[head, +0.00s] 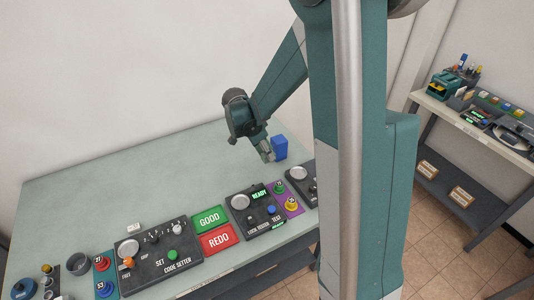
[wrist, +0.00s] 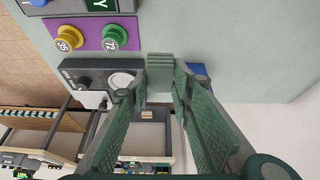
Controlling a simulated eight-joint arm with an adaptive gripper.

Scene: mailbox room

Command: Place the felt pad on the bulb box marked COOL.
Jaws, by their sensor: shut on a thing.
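My gripper (head: 265,152) is low over the far right part of the table, just left of a small upright blue box (head: 280,148). In the wrist view, my gripper (wrist: 160,88) is shut on a small grey-green piece (wrist: 160,66) that looks like the felt pad, though the fingers hide part of it. The blue box (wrist: 198,70) shows partly behind the right finger there. No COOL marking is readable on it. I cannot tell whether the gripper touches the box.
A code setter panel (head: 155,256), green GOOD tile (head: 210,219), red REDO tile (head: 220,239) and a lock tester reading READY (head: 248,222) line the table's front. A purple plate with buttons (head: 287,200) is nearby. The table's back left is clear. A loaded shelf (head: 485,142) stands right.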

